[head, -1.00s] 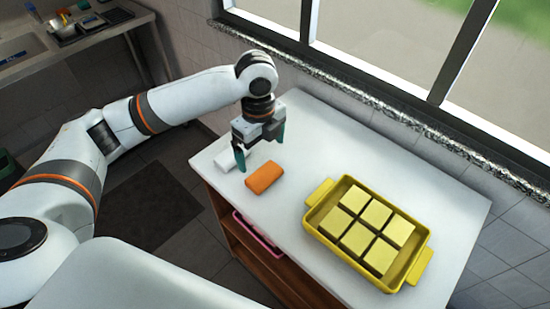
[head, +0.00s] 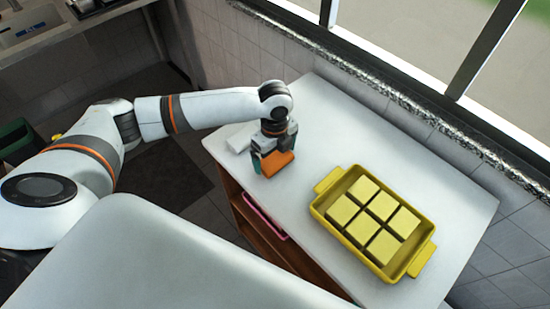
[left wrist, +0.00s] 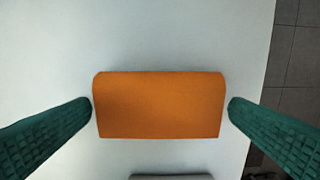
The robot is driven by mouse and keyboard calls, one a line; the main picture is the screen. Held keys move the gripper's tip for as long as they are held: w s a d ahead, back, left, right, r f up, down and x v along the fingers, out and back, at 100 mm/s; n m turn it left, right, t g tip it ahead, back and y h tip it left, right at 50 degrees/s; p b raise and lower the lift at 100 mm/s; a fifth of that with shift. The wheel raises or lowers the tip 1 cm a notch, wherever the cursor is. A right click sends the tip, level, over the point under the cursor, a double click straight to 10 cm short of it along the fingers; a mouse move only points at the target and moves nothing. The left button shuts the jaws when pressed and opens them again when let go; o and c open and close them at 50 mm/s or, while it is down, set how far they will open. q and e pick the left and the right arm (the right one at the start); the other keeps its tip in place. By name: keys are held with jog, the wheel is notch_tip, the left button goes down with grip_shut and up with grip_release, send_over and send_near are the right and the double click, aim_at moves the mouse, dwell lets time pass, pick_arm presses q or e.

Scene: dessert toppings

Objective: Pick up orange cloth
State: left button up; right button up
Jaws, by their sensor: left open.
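The orange cloth (head: 277,164), a folded block, lies on the white tabletop near the table's left end. My left gripper (head: 274,163) is right over it, pointing down. In the left wrist view the cloth (left wrist: 160,105) sits between the two green fingers (left wrist: 160,107), one close beside each short end. The fingers are open. A narrow gap seems to show at each end, and I cannot tell if either finger touches. My right gripper is not in view.
A white folded block (head: 240,142) lies just beside the gripper, on its left. A yellow tray (head: 317,207) with several pale yellow squares stands to the right. The tabletop (head: 330,120) is clear behind. A window sill (head: 400,108) runs along the back.

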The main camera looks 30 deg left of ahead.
aim_at(275, 159)
pick_arm(q)
jog(key=shift+f, duration=0.45)
jog(key=shift+c, duration=0.2)
jog(key=c, duration=0.8)
notch_tip(275, 159, up, 10)
jog(key=shift+r+b, duration=0.1)
jog(key=shift+b, duration=0.45)
jog(key=o, duration=0.4)
jog(key=shift+c, duration=1.4)
